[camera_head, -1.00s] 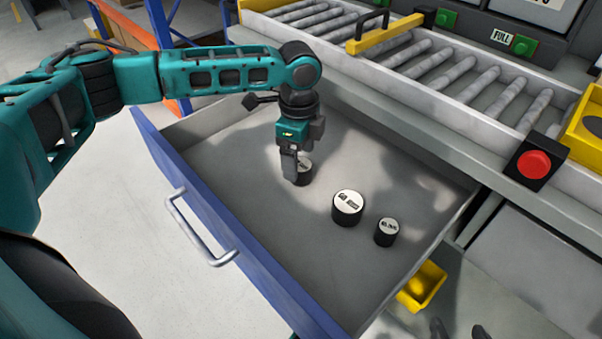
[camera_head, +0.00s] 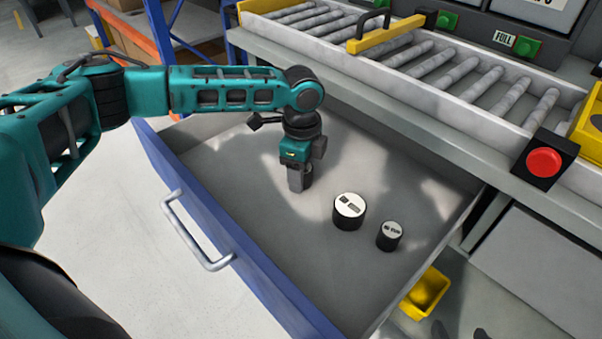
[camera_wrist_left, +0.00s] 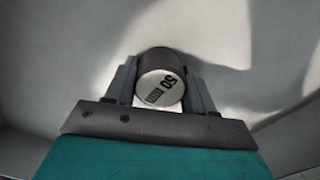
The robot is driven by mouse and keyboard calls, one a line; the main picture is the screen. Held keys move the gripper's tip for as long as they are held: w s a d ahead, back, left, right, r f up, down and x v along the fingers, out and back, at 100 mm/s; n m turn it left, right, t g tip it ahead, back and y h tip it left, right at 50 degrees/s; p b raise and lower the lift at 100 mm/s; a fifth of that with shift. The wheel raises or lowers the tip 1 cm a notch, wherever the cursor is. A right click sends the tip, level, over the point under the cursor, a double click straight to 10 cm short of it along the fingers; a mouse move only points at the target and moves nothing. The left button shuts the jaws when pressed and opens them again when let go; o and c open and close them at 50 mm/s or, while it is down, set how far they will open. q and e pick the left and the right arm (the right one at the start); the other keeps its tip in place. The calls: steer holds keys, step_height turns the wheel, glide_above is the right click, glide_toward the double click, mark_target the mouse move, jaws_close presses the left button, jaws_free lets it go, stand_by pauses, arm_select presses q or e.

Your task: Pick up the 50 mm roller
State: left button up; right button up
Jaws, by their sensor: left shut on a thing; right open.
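The 50 mm roller (camera_wrist_left: 160,82) is a short dark cylinder with a white end face printed "50 mm". It sits between the two fingers of my left gripper (camera_wrist_left: 160,92), which is shut on it. In the head view my left gripper (camera_head: 299,184) points down into the drawer (camera_head: 240,160), and its fingers hide the roller. I cannot tell whether the roller touches the drawer floor. The dark fingertips of my right gripper (camera_head: 459,331) show at the bottom edge, apart and empty.
A larger roller (camera_head: 348,212) and a smaller roller (camera_head: 390,236) stand upright in the drawer, right of my left gripper. The blue drawer front has a metal handle (camera_head: 195,232). A roller conveyor (camera_head: 440,70), a red button (camera_head: 543,162) and a yellow bin (camera_head: 424,294) lie to the right.

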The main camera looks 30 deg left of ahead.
arm_select(q)
steer(key=c, duration=0.5)
